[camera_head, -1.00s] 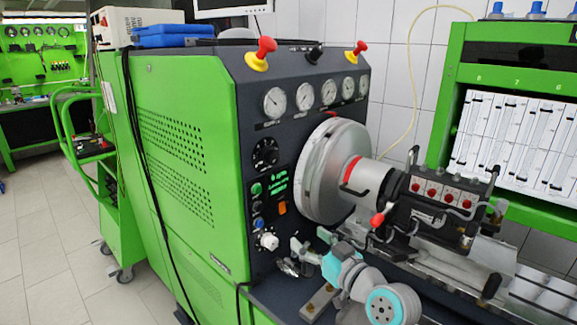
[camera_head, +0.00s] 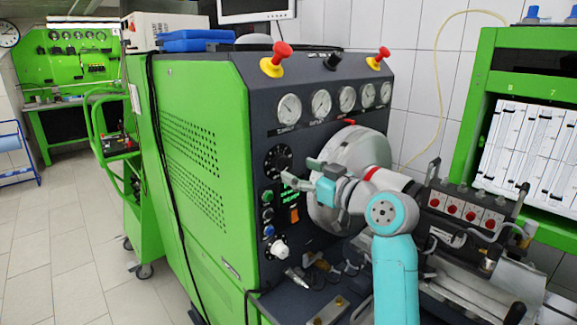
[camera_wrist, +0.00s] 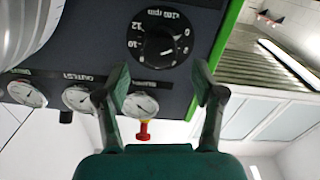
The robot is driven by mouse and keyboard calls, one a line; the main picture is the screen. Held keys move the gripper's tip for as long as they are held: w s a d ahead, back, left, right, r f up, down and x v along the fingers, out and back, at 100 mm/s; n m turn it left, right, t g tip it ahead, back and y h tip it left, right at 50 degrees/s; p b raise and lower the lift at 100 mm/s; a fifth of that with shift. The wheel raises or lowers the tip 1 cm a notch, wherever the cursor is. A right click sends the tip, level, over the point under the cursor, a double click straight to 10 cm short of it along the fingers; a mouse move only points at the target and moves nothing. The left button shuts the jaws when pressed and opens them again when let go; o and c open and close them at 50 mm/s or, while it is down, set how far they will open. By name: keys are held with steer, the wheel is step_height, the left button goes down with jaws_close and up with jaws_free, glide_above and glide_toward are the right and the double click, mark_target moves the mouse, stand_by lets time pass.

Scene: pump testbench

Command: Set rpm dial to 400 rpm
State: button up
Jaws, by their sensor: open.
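The rpm dial (camera_head: 278,160) is a round black knob with a white scale on the dark front panel, above the coloured buttons. In the wrist view the dial (camera_wrist: 163,42) appears upside down, with "x100 rpm" and white numbers around it. A small white mark shows on the knob, but the exact setting is too small to read. My gripper (camera_head: 300,172) is in front of the panel beside the dial. In the wrist view my gripper (camera_wrist: 161,80) is open and empty, its two fingers pointing towards the dial, which lies beyond the tips, apart from them.
Several gauges (camera_head: 321,104) sit above the dial, with red-topped yellow stop buttons (camera_head: 275,60) on the panel's top edge. A silver flywheel (camera_head: 352,150) stands close to the right of my gripper. A white knob (camera_head: 279,248) sits below. Floor at left is clear.

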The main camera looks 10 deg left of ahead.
mark_target(288, 165)
steer(key=shift+x, duration=2.45)
steer(key=c, duration=1.1)
steer(key=shift+c, duration=0.2)
